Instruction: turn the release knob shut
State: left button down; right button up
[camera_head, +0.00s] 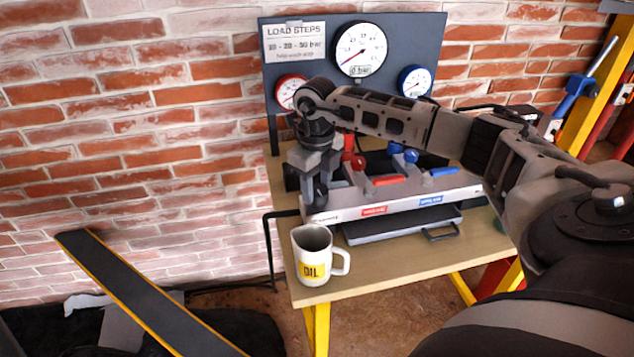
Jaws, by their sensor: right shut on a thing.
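My right gripper (316,192) comes in from the right and points down at the left end of the grey pump unit (345,214) on the bench. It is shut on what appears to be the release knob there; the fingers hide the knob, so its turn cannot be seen. To the right on the unit are a red lever (388,181) and a blue lever (443,172). The large middle gauge (360,49) has a small label below it that reads 0 bar. My left gripper is not in view.
A white oil jug (313,256) stands at the bench's front left, close below my right gripper. A dark drawer or tray (400,226) with a handle sits under the unit. A gauge panel (437,50) rises behind the wooden bench (375,279).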

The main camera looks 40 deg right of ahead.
aim_at(316, 189)
jog(key=shift+w+r+m, duration=0.1)
jog(key=shift+m, duration=0.7)
jog(key=o, duration=1)
notch_tip(316, 189, up, 16)
jog(key=shift+a, duration=0.1)
